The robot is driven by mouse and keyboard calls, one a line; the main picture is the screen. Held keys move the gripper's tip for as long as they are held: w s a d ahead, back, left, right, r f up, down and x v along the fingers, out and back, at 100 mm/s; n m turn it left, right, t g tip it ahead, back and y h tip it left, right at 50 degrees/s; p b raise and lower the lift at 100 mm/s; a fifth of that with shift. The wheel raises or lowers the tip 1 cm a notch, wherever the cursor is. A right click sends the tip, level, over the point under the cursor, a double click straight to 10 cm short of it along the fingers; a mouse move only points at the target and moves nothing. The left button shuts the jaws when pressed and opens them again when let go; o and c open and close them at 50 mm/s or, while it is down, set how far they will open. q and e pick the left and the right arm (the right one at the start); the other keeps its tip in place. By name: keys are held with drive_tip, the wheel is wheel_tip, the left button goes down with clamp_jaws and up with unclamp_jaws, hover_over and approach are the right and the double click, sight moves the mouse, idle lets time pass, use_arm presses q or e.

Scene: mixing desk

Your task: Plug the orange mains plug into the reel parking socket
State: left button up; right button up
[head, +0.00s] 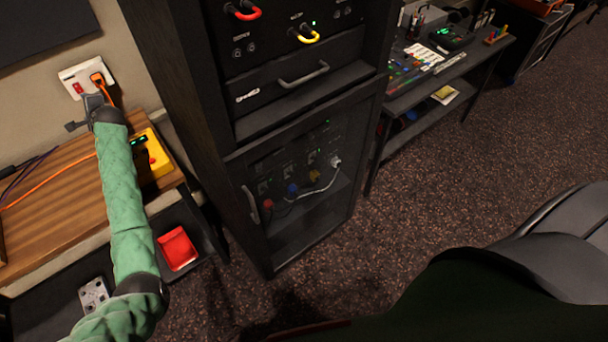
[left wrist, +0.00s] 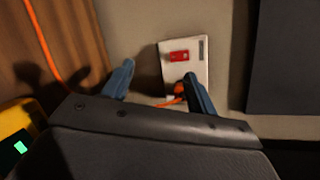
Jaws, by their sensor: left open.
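The orange mains plug (head: 98,78) sits at a white wall socket plate (head: 70,74) with a red switch, its orange cable hanging down. The left wrist view also shows the plug (left wrist: 180,89), partly hidden by a finger, and the plate (left wrist: 201,66). My left gripper (head: 94,101) is just below the plate in the head view. In the left wrist view the fingers of the left gripper (left wrist: 160,83) are spread apart, with the plug close to the right finger; I cannot tell whether they touch. I cannot clearly identify the reel parking socket. My right gripper is not in view.
A yellow box with a green display (head: 154,155) stands on the wooden desk (head: 50,215). Below are a red tray (head: 177,248) and a grey plate with holes (head: 93,295). A tall dark rack (head: 180,100) stands right of the arm. Carpet is open further right.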

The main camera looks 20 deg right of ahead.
use_arm(q)
drive_tip(key=w+d+m+t+h, duration=0.3)
drive_tip(key=d+m, duration=0.3)
drive_tip(key=m, duration=0.9)
drive_tip(key=shift+r+m+t, duration=0.35)
drive_tip(key=shift+m+t, duration=0.05)
drive_tip(key=shift+t, duration=0.2)
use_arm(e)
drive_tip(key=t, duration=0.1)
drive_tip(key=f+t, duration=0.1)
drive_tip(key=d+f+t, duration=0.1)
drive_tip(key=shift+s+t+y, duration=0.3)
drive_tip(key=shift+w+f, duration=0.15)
